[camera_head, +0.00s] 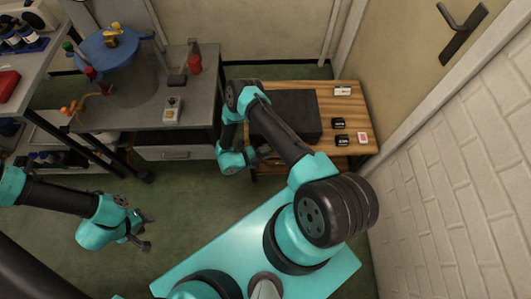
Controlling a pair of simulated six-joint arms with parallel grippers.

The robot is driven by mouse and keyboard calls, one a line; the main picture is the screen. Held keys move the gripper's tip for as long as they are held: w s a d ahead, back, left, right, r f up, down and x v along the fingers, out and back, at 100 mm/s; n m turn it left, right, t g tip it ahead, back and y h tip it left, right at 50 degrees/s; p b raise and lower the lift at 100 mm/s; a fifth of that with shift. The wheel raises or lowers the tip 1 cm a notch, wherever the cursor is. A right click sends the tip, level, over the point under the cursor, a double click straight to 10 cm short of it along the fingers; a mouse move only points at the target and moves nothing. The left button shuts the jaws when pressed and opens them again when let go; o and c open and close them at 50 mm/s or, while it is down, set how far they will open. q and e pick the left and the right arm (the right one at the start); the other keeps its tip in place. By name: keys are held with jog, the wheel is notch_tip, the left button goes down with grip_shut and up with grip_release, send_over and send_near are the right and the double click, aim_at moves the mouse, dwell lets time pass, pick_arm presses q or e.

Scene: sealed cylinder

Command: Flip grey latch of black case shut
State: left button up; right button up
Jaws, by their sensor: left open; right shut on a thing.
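The black case (299,110) lies on the wooden table, its lid looking down flat. Its front left part is hidden behind my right arm. The grey latch cannot be made out. My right gripper (262,157) is low at the front left of the case, close against it. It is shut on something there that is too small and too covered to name. My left gripper (147,232) is open and empty over the green floor, far from the case.
Two small black boxes (341,132), a red and white card pack (362,138) and a white item (343,91) lie on the wooden table (357,115). A grey workbench (140,110) with a red bottle (195,64) stands left. A white brick wall (455,180) bounds the right.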

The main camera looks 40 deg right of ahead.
jog(key=shift+w+d+r+n+g+y, duration=0.15)
jog(key=shift+r+n+g+y, duration=0.25)
jog(key=shift+n, duration=0.6)
dwell(1.2)
jog(key=shift+r, duration=0.15)
jog(key=shift+w+d+r+n+g+y, duration=0.15)
jog(key=shift+r+n+y, duration=0.2)
jog(key=shift+n, duration=0.3)
jog(key=shift+w+r+n+g+y, duration=0.1)
jog(key=shift+r+n+g+y, duration=0.2)
jog(key=shift+n, duration=0.35)
jog(key=shift+y, duration=0.25)
